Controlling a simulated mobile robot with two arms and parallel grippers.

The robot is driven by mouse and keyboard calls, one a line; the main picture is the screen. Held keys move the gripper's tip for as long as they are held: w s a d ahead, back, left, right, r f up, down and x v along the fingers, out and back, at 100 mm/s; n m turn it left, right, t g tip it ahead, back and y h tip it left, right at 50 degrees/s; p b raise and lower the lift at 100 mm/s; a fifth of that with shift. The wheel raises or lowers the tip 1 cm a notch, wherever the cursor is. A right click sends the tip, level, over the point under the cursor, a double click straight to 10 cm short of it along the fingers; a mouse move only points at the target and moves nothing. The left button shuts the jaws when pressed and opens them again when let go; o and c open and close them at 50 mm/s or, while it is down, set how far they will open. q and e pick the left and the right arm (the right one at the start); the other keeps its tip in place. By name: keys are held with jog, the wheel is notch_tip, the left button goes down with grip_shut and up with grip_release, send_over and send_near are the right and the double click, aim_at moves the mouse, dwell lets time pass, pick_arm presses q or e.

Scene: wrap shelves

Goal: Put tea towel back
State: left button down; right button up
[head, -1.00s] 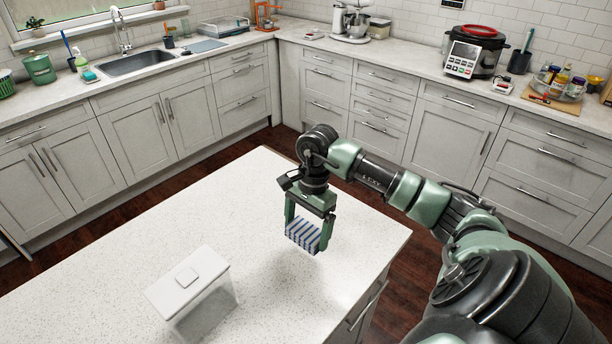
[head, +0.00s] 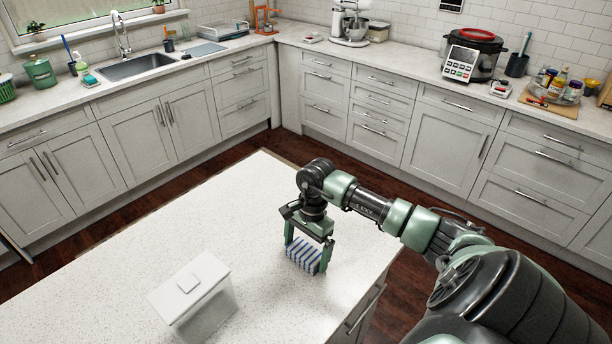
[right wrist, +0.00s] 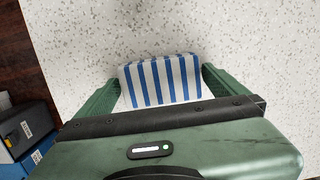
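The tea towel (head: 303,256) is a folded block with blue and white stripes, low over the right part of the white island top (head: 225,220). My right gripper (head: 307,255) points down with a finger at either end of the towel. In the right wrist view the towel (right wrist: 162,82) fills the space between the fingers of the right gripper (right wrist: 160,92), its ends against them. I cannot tell whether the towel's underside touches the island top. My left gripper is not in view.
A clear box with a white lid (head: 189,285) stands on the island, left of and nearer than the towel. The rest of the visible island top is clear. Counters with a sink (head: 137,67), a pressure cooker (head: 478,52) and a mixer (head: 350,26) line the back.

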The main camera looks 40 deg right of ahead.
aim_at(311, 246)
notch_tip(311, 246, up, 12)
jog(key=d+b, duration=0.1)
jog(key=b, duration=0.3)
jog(key=shift+d, duration=0.4)
jog(key=shift+w, duration=0.1)
